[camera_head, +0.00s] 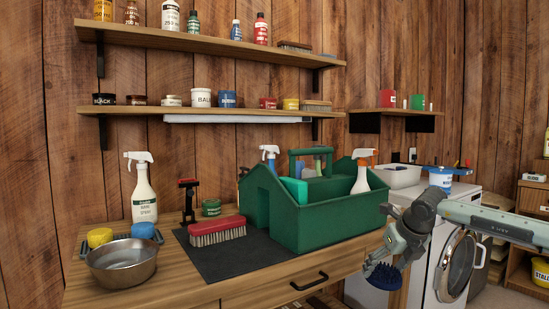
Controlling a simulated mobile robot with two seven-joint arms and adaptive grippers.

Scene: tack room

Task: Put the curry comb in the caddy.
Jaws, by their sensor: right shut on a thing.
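The green caddy (335,224) stands on the wooden counter, partly on a dark mat. Bottles and other items stick up out of it, and its floor is hidden by its walls. My right gripper (376,260) is in front of the counter's right end, to the right of the caddy and lower than its rim. It is shut on a dark blue curry comb (383,277), whose toothed side faces down. The comb is apart from the caddy. My left gripper is not in view.
A red brush (217,231) lies on the dark mat (226,263) left of the caddy. A metal bowl (122,262) and a spray bottle (144,190) stand farther left. A washing machine (420,278) is behind my right arm. Loaded shelves (200,110) hang above the counter.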

